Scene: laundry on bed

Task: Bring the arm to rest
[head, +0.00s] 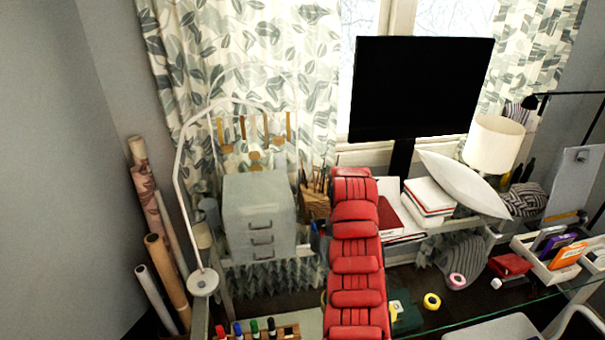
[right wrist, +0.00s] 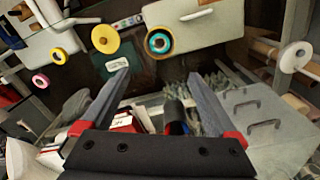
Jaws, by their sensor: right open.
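My right gripper (right wrist: 161,73) shows in the right wrist view. Its two grey fingers are spread well apart, and no object is held between them. The fingers point toward the desk area, where tape rolls and a white drawer unit show. Neither gripper can be made out in the head view. My left gripper is not visible. No laundry or bed shows in either view.
A black monitor (head: 420,88) stands by the window. Rolled papers (head: 164,262) lean at left. Bare wall (head: 60,150) lies farther left.

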